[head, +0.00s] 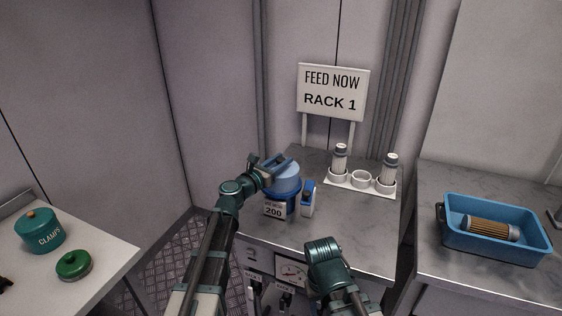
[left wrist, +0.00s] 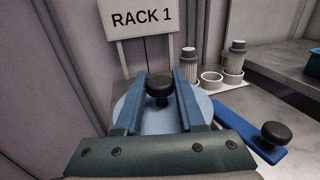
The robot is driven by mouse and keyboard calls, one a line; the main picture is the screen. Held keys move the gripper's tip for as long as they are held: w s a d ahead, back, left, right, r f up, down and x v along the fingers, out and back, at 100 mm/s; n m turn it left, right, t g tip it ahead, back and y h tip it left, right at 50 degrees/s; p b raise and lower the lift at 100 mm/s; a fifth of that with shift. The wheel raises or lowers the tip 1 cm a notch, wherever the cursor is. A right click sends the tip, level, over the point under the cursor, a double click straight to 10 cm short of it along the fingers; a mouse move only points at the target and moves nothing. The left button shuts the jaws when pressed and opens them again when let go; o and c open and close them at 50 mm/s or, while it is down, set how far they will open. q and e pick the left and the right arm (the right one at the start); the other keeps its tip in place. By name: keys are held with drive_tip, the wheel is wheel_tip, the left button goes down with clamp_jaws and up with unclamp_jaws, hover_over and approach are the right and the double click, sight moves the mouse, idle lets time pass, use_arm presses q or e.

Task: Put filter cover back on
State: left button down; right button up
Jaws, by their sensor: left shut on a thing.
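The light blue filter cover (head: 286,180) is at the top of the darker blue filter housing (head: 290,204), which has a label reading 200 (head: 274,211). I cannot tell whether the cover is fully seated. My left gripper (head: 271,166) is shut on the cover's black knob (left wrist: 159,86), with one blue finger on each side in the left wrist view (left wrist: 159,80). A blue lever (head: 308,198) with a black knob is beside the housing; it also shows in the left wrist view (left wrist: 248,133). The inside of the housing is hidden. My right arm shows at the bottom centre; its fingers are not visible.
A blue tray (head: 455,239) with a pleated filter (head: 487,229) is at right. A CLAMPS pot (head: 42,231) and green lid (head: 74,265) are at left.

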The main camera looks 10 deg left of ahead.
use_arm(q)
drive_tip(key=shift+c, duration=2.2)
unclamp_jaws()
drive_tip(key=shift+s, duration=0.1)
drive_tip(key=v, duration=1.3)
drive_tip(key=shift+s+a, duration=0.2)
drive_tip(key=shift+s, duration=0.05)
